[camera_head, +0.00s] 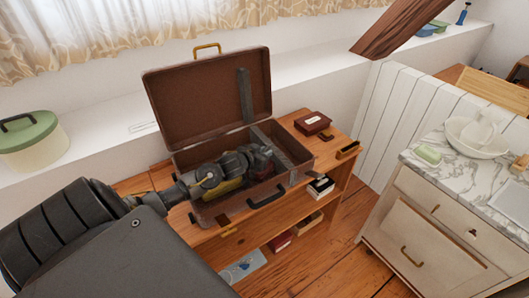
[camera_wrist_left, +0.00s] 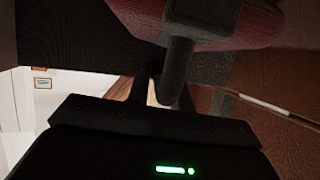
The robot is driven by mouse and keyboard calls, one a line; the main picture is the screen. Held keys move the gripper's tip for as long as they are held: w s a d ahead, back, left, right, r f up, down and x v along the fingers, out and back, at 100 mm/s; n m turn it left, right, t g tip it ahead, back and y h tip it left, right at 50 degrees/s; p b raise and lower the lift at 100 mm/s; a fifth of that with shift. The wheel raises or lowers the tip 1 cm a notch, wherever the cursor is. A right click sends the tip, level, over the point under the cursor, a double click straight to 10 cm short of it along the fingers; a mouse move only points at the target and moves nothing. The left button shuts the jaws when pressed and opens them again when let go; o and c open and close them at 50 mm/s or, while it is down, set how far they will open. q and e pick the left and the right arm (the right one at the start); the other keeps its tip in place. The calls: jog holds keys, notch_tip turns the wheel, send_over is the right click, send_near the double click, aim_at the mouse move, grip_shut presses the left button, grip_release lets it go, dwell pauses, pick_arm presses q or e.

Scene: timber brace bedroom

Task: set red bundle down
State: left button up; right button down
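The red bundle (camera_head: 265,168) is inside the open brown suitcase (camera_head: 287,194), mostly hidden by my left gripper (camera_head: 262,156). In the left wrist view the red bundle (camera_wrist_left: 262,22) fills the top, against a dark gripper finger (camera_wrist_left: 190,20). My left gripper reaches down into the suitcase and appears shut on the bundle; the far finger is hidden. Whether the bundle touches the suitcase floor cannot be told. My right gripper is not in view.
The suitcase stands on a wooden bench (camera_head: 330,150), its lid (camera_head: 208,98) raised behind. A yellow item (camera_head: 226,188) lies inside, left of my gripper. A dark red box (camera_head: 312,122) sits right of the suitcase. A marble-topped cabinet (camera_head: 430,190) stands farther right.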

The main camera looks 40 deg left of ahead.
aim_at(253, 171)
pick_arm(q)
jog(key=shift+o, duration=1)
jog(key=shift+r, duration=0.3)
jog(key=v, duration=0.7)
jog(key=shift+s, duration=0.25)
